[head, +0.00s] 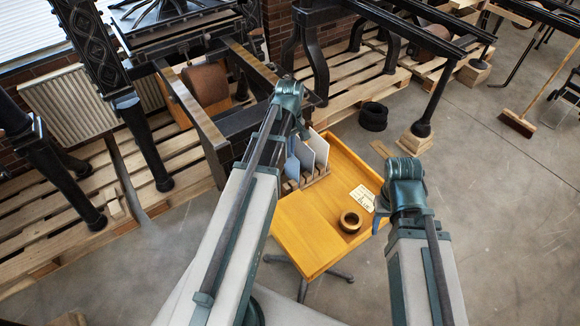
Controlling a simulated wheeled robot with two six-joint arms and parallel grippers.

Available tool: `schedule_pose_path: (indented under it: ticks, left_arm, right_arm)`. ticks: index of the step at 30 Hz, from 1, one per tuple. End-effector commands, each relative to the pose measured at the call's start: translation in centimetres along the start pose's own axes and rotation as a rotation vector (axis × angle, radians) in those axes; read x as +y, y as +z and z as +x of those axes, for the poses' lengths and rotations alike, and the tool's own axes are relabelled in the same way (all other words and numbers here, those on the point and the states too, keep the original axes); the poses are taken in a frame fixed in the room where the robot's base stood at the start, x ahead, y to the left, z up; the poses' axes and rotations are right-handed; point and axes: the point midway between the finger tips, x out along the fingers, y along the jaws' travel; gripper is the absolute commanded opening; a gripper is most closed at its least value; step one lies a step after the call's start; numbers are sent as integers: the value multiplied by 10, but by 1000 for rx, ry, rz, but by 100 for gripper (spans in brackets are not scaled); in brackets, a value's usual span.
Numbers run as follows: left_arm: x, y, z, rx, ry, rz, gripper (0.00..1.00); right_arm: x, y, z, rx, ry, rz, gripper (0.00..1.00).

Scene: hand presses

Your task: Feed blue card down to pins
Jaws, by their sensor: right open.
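A blue card (292,166) stands on edge in a slotted wooden rack (312,179) at the back left of the yellow table (305,235). Pale cards (319,147) stand in the rack to its right. My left arm crosses in front of the rack's left side. My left gripper (303,127) is just above the cards, mostly hidden by its wrist; its jaws and any hold on a card cannot be made out. My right gripper (381,212) is open at the table's right edge, beside a printed tag (362,198). I cannot make out any pins.
A brown ring-shaped roll (350,222) lies on the table near the tag. A black iron press (180,40) with a brown roller (205,84) stands on pallets at the left. Another press frame (390,60) is behind. The table's front left is clear.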

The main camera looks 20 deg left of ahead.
Motion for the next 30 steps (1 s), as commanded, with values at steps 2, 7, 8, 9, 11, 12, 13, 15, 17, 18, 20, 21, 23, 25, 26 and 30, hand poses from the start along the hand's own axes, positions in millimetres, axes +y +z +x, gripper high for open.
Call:
schedule_pose_path:
  ticks: [2,7,8,9,11,12,13,15,17,18,20,21,23,25,26,30]
  left_arm:
    - [0,0,0,0,0,0,0]
    - [0,0,-4,0,0,0,0]
    - [0,0,-5,0,0,0,0]
    - [0,0,-7,0,0,0,0]
    - [0,0,-10,0,0,0,0]
    - [0,0,-12,0,0,0,0]
    - [0,0,-14,0,0,0,0]
    - [0,0,-17,0,0,0,0]
    - [0,0,-20,0,0,0,0]
    - [0,0,-22,0,0,0,0]
    - [0,0,-24,0,0,0,0]
    - [0,0,-26,0,0,0,0]
    - [0,0,-29,0,0,0,0]
    - [0,0,-31,0,0,0,0]
    - [0,0,-31,0,0,0,0]
    - [0,0,-30,0,0,0,0]
  right_arm:
    - [0,0,0,0,0,0,50]
    - [0,0,-4,0,0,0,50]
    - [0,0,-5,0,0,0,50]
    - [1,0,-7,0,0,0,50]
    - [1,1,-10,0,0,0,50]
    - [1,1,-12,0,0,0,50]
    - [1,1,-13,0,0,0,50]
    - [2,1,-17,0,0,0,50]
    - [2,1,-20,0,0,0,50]
    - [2,1,-22,0,0,0,50]
    - [2,1,-24,0,0,0,50]
    - [2,2,-26,0,0,0,50]
    - [3,2,-29,0,0,0,50]
    - [3,2,-30,0,0,0,50]
    - [3,2,-31,0,0,0,50]
    - [3,2,-30,0,0,0,50]
